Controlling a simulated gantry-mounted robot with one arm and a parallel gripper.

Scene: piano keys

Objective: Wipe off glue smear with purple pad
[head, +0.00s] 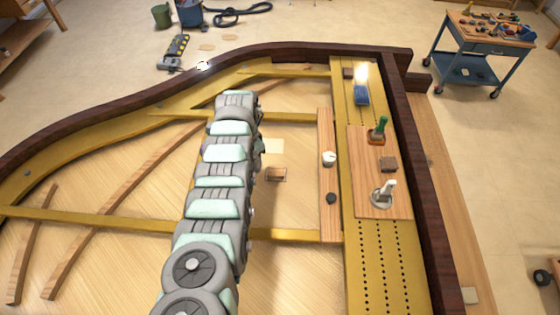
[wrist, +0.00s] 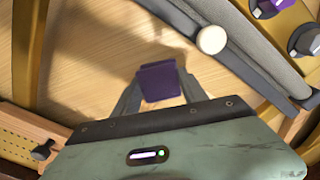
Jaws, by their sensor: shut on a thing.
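The purple pad (wrist: 158,74) is held between the two grey fingers of my gripper (wrist: 160,92) in the wrist view. The pad is over the pale wooden soundboard (wrist: 85,55); I cannot tell whether it touches the wood. In the head view my arm hides the gripper, and the pad cannot be made out clearly. I cannot make out a glue smear in either view; it may be hidden under the pad or behind the arm.
A cream round knob (wrist: 211,39) is right of the pad, by a grey strip. Darker knobs (wrist: 305,40) stand beyond. The dark piano rim (head: 422,170) stands at right.

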